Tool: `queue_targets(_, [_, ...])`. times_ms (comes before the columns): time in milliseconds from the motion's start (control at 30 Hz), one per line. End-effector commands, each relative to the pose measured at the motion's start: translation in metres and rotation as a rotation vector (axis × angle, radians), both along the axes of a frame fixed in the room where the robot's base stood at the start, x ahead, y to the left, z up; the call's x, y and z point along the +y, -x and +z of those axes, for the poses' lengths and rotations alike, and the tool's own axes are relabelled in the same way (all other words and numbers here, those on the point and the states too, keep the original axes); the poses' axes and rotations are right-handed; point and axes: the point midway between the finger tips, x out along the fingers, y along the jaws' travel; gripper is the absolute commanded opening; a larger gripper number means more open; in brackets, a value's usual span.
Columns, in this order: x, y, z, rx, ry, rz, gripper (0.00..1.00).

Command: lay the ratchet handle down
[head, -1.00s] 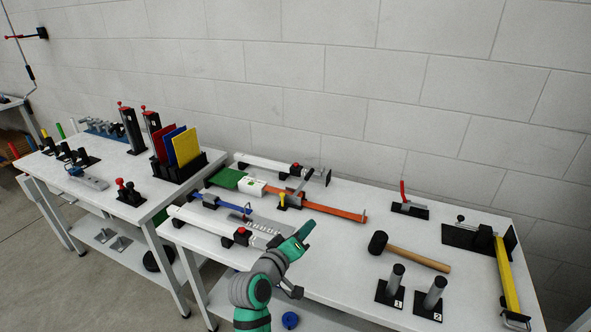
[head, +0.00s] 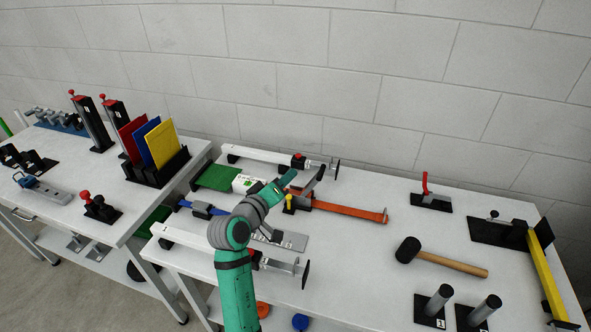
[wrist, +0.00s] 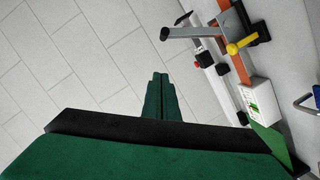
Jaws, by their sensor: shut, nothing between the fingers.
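The orange strap (head: 350,211) lies across the right table. Its ratchet has a grey handle (head: 314,181) that tilts up from a dark body next to a small yellow knob (head: 290,200). In the wrist view the grey handle (wrist: 193,32) and yellow knob (wrist: 241,45) are at the upper right. My gripper (head: 285,183) is left of the handle in the head view and appears above the table. In the wrist view its fingers (wrist: 161,88) are together, empty and apart from the handle. My arm hides part of the table below.
A white box (head: 246,184) and a long white clamp bar (head: 262,155) are close by. A blue strap with its own ratchet (head: 203,209) lies to the left. The table between strap and mallet is clear.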

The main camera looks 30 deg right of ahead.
Motion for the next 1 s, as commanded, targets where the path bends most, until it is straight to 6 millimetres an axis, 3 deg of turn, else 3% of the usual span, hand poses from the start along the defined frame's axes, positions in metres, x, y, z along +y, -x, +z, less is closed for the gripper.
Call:
queue_targets(533, [-0.083,-0.046,-0.014,0.0,-0.001,-0.002,0.0])
queue_targets(700, [-0.094,-0.029,-0.03,0.0,0.0,-0.003,0.0])
queue_targets(1000, [-0.101,-0.021,-0.04,-0.001,0.0,-0.001,0.0])
